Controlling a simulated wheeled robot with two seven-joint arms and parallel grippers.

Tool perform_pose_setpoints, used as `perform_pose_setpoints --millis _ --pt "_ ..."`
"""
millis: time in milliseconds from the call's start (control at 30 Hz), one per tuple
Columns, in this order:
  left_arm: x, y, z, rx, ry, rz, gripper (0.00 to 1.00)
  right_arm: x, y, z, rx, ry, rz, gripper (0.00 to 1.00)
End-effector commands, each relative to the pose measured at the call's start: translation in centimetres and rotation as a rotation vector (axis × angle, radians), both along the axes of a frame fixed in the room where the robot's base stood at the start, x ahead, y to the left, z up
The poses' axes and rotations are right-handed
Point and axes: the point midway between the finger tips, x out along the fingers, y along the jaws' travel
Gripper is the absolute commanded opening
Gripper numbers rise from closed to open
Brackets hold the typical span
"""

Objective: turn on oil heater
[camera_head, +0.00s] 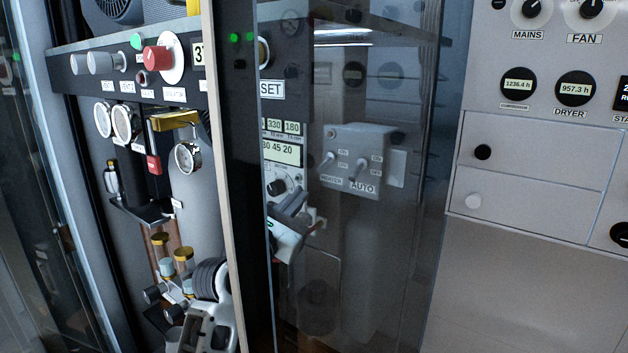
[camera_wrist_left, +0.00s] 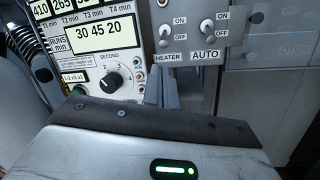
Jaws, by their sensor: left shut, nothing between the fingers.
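The heater switch (camera_head: 328,160) is a small metal toggle on a grey box, above a HEATER label. It also shows in the left wrist view (camera_wrist_left: 165,33), with ON above and OFF below. Its exact lever position is hard to tell. Beside it on the right is the AUTO toggle (camera_head: 360,169). My left gripper (camera_head: 302,195) is shut and empty, below and left of the switch box in the head view. In the left wrist view its fingertips (camera_wrist_left: 163,72) lie just below the HEATER label, apart from the toggle. My right gripper is not in view.
A timer panel (camera_wrist_left: 98,38) with a display and black dial stands left of the switch box. A clear door (camera_head: 420,130) with a pale frame edge (camera_head: 222,200) stands close to my left arm. Gauges and knobs fill the left panel (camera_head: 85,160).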

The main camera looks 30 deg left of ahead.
Motion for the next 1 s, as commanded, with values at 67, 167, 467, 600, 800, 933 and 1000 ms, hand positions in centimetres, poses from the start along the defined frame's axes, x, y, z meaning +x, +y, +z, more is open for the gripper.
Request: perform_pose_setpoints --millis 67,167,467,600,800,933,1000 --pt "1.7 0.0 0.5 0.002 -0.001 -0.001 0.0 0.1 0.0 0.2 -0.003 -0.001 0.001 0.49" --pt "3.4 -0.1 0.9 0.001 -0.001 -0.001 0.0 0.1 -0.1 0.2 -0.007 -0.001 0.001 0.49" --pt "6.5 -0.1 1.4 0.0 0.0 0.0 0.0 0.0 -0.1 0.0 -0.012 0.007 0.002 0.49" --pt "6.7 -0.1 1.4 0.001 0.001 0.001 0.0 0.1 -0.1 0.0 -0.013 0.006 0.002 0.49" --pt "6.6 -0.1 1.4 0.0 0.0 0.0 0.0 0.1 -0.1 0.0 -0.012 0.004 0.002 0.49" --pt "6.8 -0.1 1.5 -0.001 0.0 -0.001 0.0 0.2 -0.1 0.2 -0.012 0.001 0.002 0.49" --pt "7.2 -0.3 1.6 -0.001 -0.001 -0.004 0.0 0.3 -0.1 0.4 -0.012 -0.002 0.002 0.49"
